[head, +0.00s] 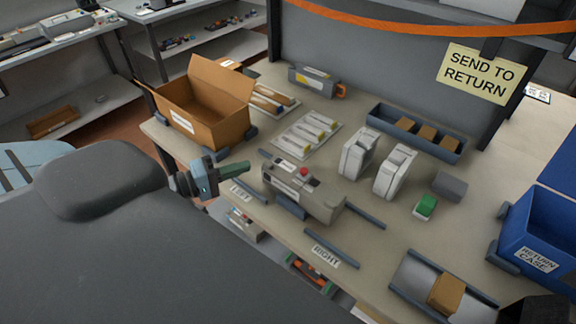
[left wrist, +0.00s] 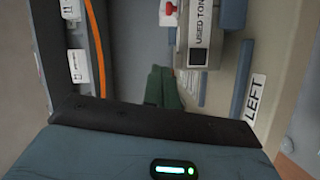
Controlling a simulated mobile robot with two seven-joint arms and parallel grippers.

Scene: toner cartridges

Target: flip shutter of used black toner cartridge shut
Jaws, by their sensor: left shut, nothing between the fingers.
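A grey boxy unit (head: 302,190) with a red knob on top sits on the table at the front middle, between the LEFT and RIGHT labels. In the left wrist view its label (left wrist: 199,45) reads "USED TON", the rest being cut off. I cannot tell which part is the black cartridge's shutter or whether it is open. My left gripper (head: 243,167) is at the unit's left, apart from it, above the table edge near the LEFT label. Its green fingers (left wrist: 163,84) are together and empty, beside the unit in the wrist view. My right gripper cannot be made out.
An open cardboard box (head: 206,105) stands at the back left. Two white upright blocks (head: 358,153) stand right of the unit. A green-topped block (head: 426,205) and a blue return case (head: 545,220) are further right. Low rails (head: 331,249) line the front edge.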

